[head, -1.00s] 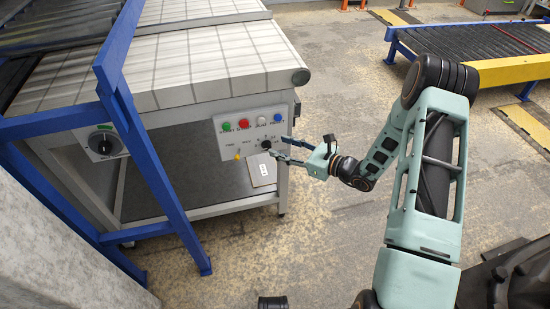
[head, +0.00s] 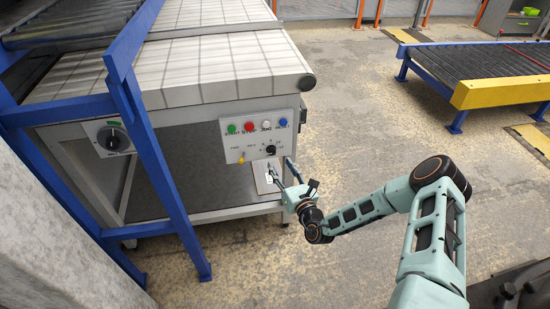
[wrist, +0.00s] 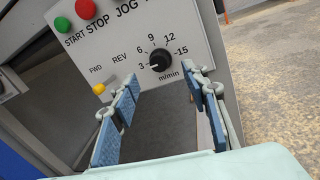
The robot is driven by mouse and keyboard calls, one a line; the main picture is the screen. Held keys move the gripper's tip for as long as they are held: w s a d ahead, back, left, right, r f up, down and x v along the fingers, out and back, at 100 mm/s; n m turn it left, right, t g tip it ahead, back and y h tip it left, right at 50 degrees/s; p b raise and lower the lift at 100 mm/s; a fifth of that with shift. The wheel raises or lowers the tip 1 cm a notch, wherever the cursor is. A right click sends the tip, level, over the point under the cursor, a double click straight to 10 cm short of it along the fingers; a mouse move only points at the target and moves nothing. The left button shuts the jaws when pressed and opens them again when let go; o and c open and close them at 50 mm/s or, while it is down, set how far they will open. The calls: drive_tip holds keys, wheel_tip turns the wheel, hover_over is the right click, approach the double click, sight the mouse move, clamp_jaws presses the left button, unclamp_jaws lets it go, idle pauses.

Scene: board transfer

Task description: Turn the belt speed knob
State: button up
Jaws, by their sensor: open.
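The belt speed knob (head: 270,152) is a small black knob at the lower right of the light grey control panel (head: 240,143). In the wrist view the knob (wrist: 160,62) sits inside a printed m/min scale from 3 to 15, with its white mark toward the 3. My gripper (head: 279,170) is open and empty, just below the knob and in front of the panel's lower edge. In the wrist view my gripper (wrist: 165,85) has its fingers spread wide, with the knob beyond and between the tips, apart from both.
Green (wrist: 62,25), red (wrist: 86,9), white (head: 265,125) and blue (head: 283,122) buttons line the panel's top. A yellow FWD/REV switch (wrist: 99,88) is left of the knob. A larger black dial (head: 112,138) and blue frame posts (head: 150,150) stand left.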

sight(273, 154)
drive_tip(key=b+x, duration=0.1)
drive_tip(key=x, duration=0.5)
drive_tip(key=shift+w, duration=0.1)
drive_tip(key=shift+c, duration=0.3)
clamp_jaws()
drive_tip(key=m, duration=0.3)
drive_tip(key=shift+f+m+t, duration=0.2)
drive_tip(key=shift+m+t, duration=0.2)
drive_tip(key=m+t, duration=0.1)
drive_tip(key=m, duration=0.4)
drive_tip(key=shift+f, duration=0.1)
drive_tip(key=shift+m, duration=0.4)
